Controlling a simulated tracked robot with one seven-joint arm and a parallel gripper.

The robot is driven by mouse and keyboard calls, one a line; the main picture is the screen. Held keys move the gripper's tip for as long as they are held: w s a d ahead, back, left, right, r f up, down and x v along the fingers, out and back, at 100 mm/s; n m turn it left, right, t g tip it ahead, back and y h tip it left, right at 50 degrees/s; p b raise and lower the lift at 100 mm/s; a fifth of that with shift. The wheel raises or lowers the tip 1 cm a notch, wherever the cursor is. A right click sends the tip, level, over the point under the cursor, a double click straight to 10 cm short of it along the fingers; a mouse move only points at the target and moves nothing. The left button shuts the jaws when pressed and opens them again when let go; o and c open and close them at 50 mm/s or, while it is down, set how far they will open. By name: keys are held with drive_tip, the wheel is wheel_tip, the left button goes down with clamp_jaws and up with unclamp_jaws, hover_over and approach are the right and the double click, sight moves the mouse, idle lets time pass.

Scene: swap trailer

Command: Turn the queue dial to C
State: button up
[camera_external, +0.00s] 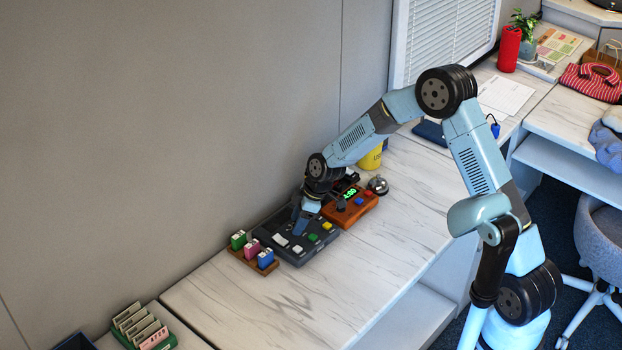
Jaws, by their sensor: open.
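A dark grey control panel (295,258) lies on the marble-patterned counter near the wall. It carries white, green and yellow buttons. My gripper (299,230) points down over the panel's middle and hides part of it. Its fingers are open, but too small here to show whether anything is between them. I cannot make out the queue dial or its letters; the gripper may cover it. Whether the gripper touches the panel cannot be told.
A wooden box with a green display (352,208) adjoins the panel's right side, near a silver bell (378,185) and a yellow container (371,158). A wooden rack with small coloured boxes (252,255) stands left of the panel. The front counter (300,310) is clear.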

clamp_jaws()
idle(0.6)
drive_tip(key=shift+m, duration=0.3)
drive_tip(key=m, duration=0.1)
drive_tip(key=m+t, duration=0.1)
drive_tip(key=m, duration=0.1)
drive_tip(key=shift+s+a+t, duration=0.1)
drive_tip(key=shift+s+t, duration=0.05)
drive_tip(key=shift+t, duration=0.15)
drive_tip(key=m, duration=0.2)
drive_tip(key=m+t+h, duration=0.1)
drive_tip(key=m, duration=0.2)
drive_tip(key=shift+s+t, duration=0.15)
drive_tip(key=shift+t, duration=0.15)
drive_tip(key=m, duration=0.2)
drive_tip(key=m+t+h, duration=0.1)
drive_tip(key=m, duration=0.1)
drive_tip(key=shift+a+m+h, duration=0.2)
drive_tip(key=shift+m+h, duration=0.8)
drive_tip(key=shift+m, duration=1.3)
